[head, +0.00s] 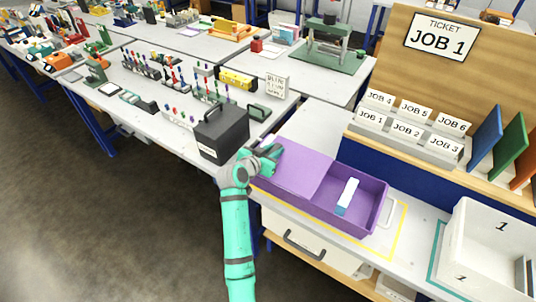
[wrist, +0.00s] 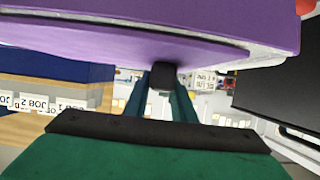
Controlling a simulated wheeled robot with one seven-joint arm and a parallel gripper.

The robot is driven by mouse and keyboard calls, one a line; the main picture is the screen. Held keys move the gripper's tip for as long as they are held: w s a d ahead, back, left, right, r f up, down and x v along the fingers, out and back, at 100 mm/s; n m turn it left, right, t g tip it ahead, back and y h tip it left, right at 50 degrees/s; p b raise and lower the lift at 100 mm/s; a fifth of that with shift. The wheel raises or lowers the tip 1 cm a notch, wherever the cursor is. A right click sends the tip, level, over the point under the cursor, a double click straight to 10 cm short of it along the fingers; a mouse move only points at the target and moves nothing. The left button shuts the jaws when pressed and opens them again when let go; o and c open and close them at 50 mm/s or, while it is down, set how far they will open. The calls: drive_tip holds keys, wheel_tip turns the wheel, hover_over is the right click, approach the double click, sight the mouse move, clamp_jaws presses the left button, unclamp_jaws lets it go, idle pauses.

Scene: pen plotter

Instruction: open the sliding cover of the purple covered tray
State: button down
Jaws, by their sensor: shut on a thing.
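The purple covered tray (head: 322,212) stands on the bench in the head view. Its purple sliding cover (head: 298,166) lies over the left part, and the right part is uncovered. A white and blue block (head: 347,198) lies in the uncovered part. My gripper (head: 268,157) is at the left end of the cover. In the wrist view my gripper (wrist: 163,88) is shut on a small black knob (wrist: 163,73) beside the purple surface (wrist: 150,32). The head view hides the knob behind my gripper.
A black box (head: 222,132) stands just left of my gripper. A yellow outline (head: 398,228) surrounds the tray's right side.

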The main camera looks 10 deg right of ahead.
drive_tip(key=shift+w+a, duration=0.35)
drive_tip(key=shift+a, duration=0.2)
drive_tip(key=c, duration=1.5)
unclamp_jaws()
drive_tip(key=shift+d, duration=0.1)
drive_tip(key=v, duration=1.1)
drive_tip(key=shift+d, duration=0.1)
drive_tip(key=shift+w, duration=0.1)
